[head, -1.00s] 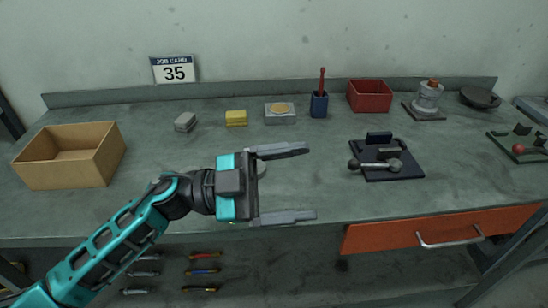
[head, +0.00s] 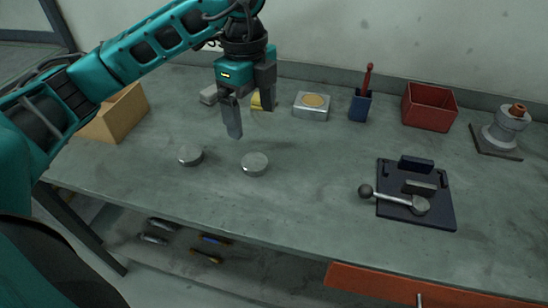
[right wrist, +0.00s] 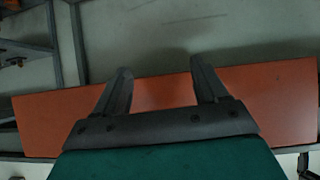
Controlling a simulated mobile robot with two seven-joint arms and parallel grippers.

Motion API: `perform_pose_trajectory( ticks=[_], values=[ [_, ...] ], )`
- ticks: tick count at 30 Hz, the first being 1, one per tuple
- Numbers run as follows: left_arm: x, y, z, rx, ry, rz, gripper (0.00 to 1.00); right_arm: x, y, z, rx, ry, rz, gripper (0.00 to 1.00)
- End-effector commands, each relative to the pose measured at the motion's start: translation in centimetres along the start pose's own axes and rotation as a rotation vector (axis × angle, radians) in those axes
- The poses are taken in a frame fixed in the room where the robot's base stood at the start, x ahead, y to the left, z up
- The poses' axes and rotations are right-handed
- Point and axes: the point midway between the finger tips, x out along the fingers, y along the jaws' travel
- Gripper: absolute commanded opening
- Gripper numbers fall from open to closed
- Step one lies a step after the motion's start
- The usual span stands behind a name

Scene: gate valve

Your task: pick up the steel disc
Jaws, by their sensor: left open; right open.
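Two short round grey metal discs lie flat on the bench in the head view: a left disc (head: 190,155) and a right disc (head: 255,164). They look alike, and I cannot tell which one is the steel disc. My left gripper (head: 250,120) is open and empty, fingers pointing down, above the bench and behind the right disc. It touches neither disc. My right gripper (right wrist: 160,72) is open and empty in the right wrist view, over the orange drawer front (right wrist: 160,105); it is not seen in the head view.
A cardboard box (head: 125,112) stands at left. Behind the left gripper are a grey block (head: 209,95) and a yellow block (head: 257,103). A tin (head: 311,106), blue holder (head: 360,106), red bin (head: 429,107) and valve (head: 504,129) stand along the back. A dark lever fixture (head: 415,194) sits right of the discs.

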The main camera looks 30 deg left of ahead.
Motion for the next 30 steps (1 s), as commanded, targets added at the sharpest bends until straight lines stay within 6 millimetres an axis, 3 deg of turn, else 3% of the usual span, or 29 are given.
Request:
perform_pose_trajectory(
  ticks=[4,13,22,30],
  values=[
    [0.4,0.0,0.9,-0.038,-0.041,-0.001,0.9,0.0,0.0,0.1,0.0,0.0,0.0,0.72],
    [5.8,0.0,1.1,-0.037,-0.037,0.001,0.9,0.2,-0.1,0.3,0.003,0.0,-0.001,0.72],
    [8.3,-0.1,1.0,-0.034,-0.036,-0.001,0.9,0.2,-0.2,0.2,0.009,0.001,-0.001,0.72],
    [12.1,-0.3,1.0,-0.034,-0.035,-0.002,0.9,0.1,-0.2,0.1,0.008,0.001,-0.001,0.72]
  ],
)
